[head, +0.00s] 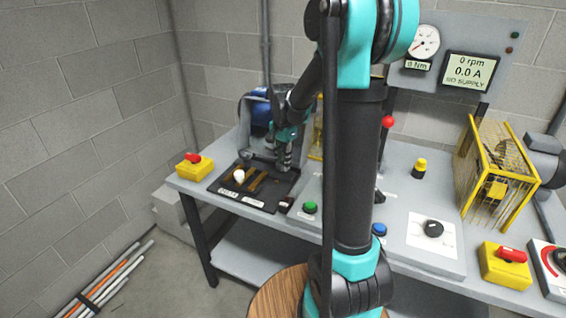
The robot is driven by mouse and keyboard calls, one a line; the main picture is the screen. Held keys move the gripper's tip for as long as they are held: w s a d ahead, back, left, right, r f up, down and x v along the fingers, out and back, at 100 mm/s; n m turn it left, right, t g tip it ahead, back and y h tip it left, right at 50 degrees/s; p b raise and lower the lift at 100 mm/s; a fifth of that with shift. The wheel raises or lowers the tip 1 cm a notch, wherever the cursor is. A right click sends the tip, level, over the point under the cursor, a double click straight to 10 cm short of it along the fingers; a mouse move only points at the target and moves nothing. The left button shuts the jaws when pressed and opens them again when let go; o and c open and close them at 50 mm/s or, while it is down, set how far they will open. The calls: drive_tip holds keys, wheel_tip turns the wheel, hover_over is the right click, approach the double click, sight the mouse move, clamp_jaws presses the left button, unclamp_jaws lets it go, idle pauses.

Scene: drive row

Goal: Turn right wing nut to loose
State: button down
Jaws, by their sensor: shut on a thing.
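My gripper (284,164) points down at the back right of a black panel (222,190) on the left end of the bench. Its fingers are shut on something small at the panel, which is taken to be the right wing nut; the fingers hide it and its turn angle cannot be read. A pale round knob (239,176) and brass-coloured strips (258,181) sit on the panel to the left of my gripper. White labels (253,202) run along the panel's front edge.
A yellow box with a red button (194,165) stands left of the panel. A green button (310,207) and a blue button (379,229) lie to the right. A yellow cage (492,170) stands at the right. My upright arm blocks the bench's middle.

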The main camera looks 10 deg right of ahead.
drive_tip(key=n, duration=0.5)
drive_tip(key=shift+n, duration=0.3)
drive_tip(key=n, duration=1)
drive_tip(key=shift+n, duration=0.4)
drive_tip(key=n, duration=0.4)
drive_tip(key=shift+n, duration=0.4)
drive_tip(key=c, duration=1.4)
unclamp_jaws()
drive_tip(key=shift+o, duration=0.2)
